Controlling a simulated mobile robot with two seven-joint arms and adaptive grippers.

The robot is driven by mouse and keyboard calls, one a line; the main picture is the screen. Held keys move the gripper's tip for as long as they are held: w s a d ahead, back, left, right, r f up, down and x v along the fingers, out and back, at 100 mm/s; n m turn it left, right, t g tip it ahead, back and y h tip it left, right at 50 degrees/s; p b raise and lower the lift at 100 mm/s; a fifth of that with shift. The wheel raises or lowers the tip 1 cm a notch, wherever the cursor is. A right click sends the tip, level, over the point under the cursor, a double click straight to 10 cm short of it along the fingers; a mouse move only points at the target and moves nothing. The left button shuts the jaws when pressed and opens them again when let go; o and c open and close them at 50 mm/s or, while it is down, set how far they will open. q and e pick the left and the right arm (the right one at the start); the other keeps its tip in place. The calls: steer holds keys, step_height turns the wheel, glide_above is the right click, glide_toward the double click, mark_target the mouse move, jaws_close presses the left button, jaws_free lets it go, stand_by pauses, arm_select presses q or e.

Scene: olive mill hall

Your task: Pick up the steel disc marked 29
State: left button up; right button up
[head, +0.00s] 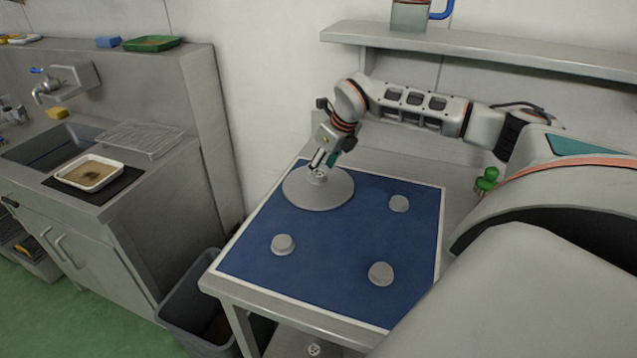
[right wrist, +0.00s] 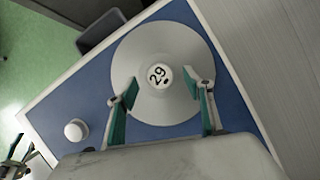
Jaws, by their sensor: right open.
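The steel disc marked 29 (right wrist: 170,48) is a wide, round grey plate with a white label in its middle. It lies on the blue mat (right wrist: 62,92). In the head view the disc (head: 318,195) is at the back left of the mat (head: 335,235). My right gripper (head: 318,170) is above the disc, pointing down at it. In the right wrist view its two green-backed fingers (right wrist: 160,88) are apart, one on each side of the label, over the disc's face. I cannot tell whether the fingertips touch the disc.
Small grey round pieces stand on the mat: one at front left (head: 283,244), one at front right (head: 381,273), one at back right (head: 399,203). A grey bin (head: 200,300) stands left of the table. A shelf (head: 480,44) runs along the wall behind.

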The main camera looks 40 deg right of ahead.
steer(key=shift+x, duration=0.85)
steer(key=shift+c, duration=0.4)
steer(key=c, duration=1.3)
jaws_close()
steer(key=shift+r, duration=0.1)
